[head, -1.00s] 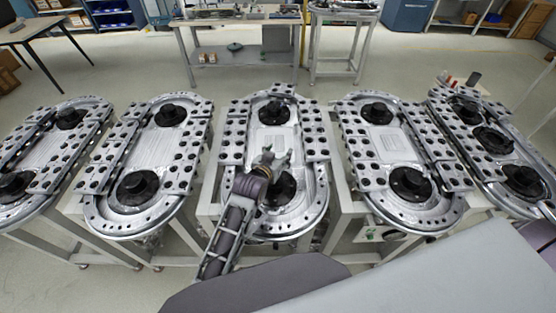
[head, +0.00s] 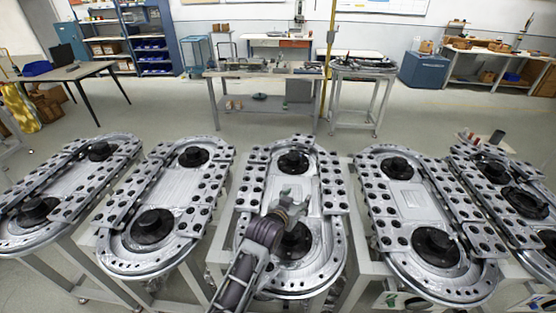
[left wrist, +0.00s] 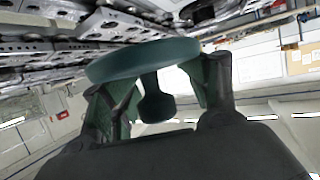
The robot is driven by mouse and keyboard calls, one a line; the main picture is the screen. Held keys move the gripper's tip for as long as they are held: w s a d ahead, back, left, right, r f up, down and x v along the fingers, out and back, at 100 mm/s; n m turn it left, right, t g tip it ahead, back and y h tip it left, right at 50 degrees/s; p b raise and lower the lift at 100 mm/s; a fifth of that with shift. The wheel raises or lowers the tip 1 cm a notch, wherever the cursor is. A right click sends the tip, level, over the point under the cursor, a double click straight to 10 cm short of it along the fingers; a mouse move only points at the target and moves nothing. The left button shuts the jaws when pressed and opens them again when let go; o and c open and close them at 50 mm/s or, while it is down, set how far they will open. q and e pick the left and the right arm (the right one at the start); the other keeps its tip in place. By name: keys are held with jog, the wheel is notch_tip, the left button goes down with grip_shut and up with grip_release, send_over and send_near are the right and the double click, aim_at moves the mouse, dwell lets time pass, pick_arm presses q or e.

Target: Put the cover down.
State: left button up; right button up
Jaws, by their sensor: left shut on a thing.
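My left gripper (head: 292,203) is over the near half of the middle ring track (head: 336,268), just beyond its near black hub (head: 295,242). In the left wrist view the left gripper (left wrist: 165,95) is shut on a dark green cover (left wrist: 140,60), a round disc with a stem and a knob between the two fingers. In the head view I cannot make out the cover; the gripper seems to hide it. The gap between cover and track cannot be judged. My right gripper is not in view.
More ring tracks stand close on both sides, such as the left one (head: 112,256) and the right one (head: 470,287). Behind is open floor (head: 180,112), then a workbench (head: 262,72) with a small green thing (head: 260,96) on its lower shelf.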

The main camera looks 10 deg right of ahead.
pick_arm(q)
jog(key=shift+a, duration=0.1)
jog(key=a+f+n+y, duration=0.1)
jog(key=a+f, duration=0.1)
jog(key=a, duration=0.4)
jog(key=a+f+n+t+y+b, duration=0.1)
jog(key=a+f, duration=0.1)
jog(key=a, duration=0.4)
jog(key=a+f+n+t+y+b, duration=0.1)
jog(key=a+f+n+y, duration=0.1)
jog(key=a, duration=0.5)
jog(key=shift+s+f, duration=0.2)
jog(key=shift+s, duration=0.05)
jog(key=s+a+f+n+y, duration=0.1)
jog(key=s+a, duration=0.1)
jog(key=a, duration=0.4)
jog(key=s+a+f+n+y+b, duration=0.1)
jog(key=s+a, duration=0.1)
jog(key=a, duration=0.5)
jog(key=s+a+f+n+t+y+b, duration=0.1)
jog(key=s+a+f+y, duration=0.1)
jog(key=a, duration=0.4)
jog(key=shift+s+a+n, duration=0.15)
jog(key=shift+a+n, duration=0.15)
grip_shut()
